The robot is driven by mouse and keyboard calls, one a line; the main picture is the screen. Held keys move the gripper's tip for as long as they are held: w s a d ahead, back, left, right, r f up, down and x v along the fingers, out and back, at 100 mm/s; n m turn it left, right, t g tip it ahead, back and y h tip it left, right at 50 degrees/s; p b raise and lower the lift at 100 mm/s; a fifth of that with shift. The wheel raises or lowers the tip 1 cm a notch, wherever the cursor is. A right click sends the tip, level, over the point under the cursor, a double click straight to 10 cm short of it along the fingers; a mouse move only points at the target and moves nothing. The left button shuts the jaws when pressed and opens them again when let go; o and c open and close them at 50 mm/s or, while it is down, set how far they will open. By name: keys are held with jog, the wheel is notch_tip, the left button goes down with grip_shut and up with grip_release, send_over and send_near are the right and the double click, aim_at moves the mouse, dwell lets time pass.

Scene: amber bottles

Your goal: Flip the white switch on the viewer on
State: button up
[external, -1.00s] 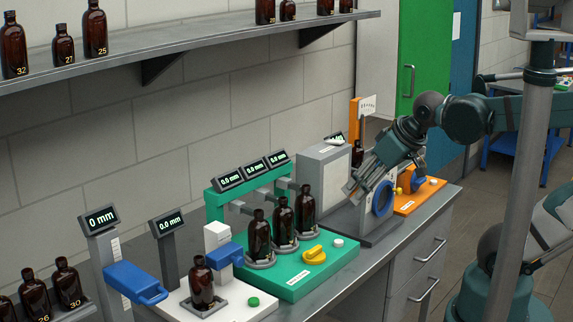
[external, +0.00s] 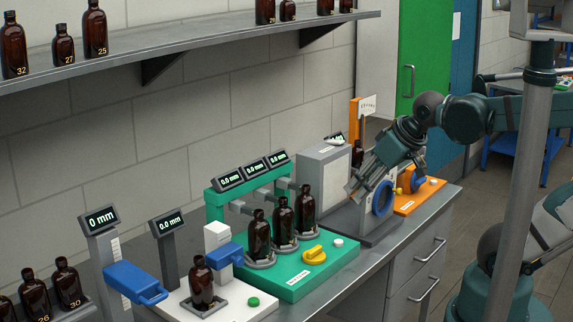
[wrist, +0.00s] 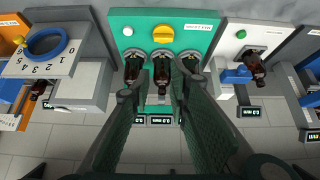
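My gripper (external: 352,188) is in front of the grey box with a pale front panel (external: 320,172), above the bench. In the wrist view my gripper (wrist: 156,84) has its two fingers spread, with nothing held between them. The grey device with a blue ring (external: 382,198) is just beside and below the gripper; it shows at left in the wrist view (wrist: 47,42). No part is clearly labelled as the viewer. Small white round buttons show on the orange station (external: 432,182) and on the green station (external: 338,242); I cannot tell which is the viewer's switch.
The green station (external: 300,284) holds brown bottles (external: 282,218) and a yellow knob (external: 315,255). A white station (external: 232,301) with a blue part stands nearer left. A shelf (external: 190,45) with bottles runs above. The bench's front edge is mostly clear.

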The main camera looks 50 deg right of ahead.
jog(key=shift+w+d+r, duration=0.1)
jog(key=shift+w+r, duration=0.05)
grip_shut()
jog(key=w+d+r+p, duration=0.1)
jog(key=w+d+r, duration=0.4)
jog(key=w+d, duration=0.25)
jog(key=w+d+r+p, duration=0.2)
jog(key=w+d+r, duration=0.2)
jog(key=w+d, duration=0.8)
jog(key=d, duration=0.3)
jog(key=w+d+r+p, duration=0.1)
jog(key=w+d, duration=0.3)
jog(key=d, duration=0.4)
jog(key=w+d, duration=0.4)
jog(key=d, duration=0.4)
jog(key=shift+d+r+p, duration=0.15)
jog(key=shift+r+p, duration=0.05)
jog(key=shift+p, duration=0.15)
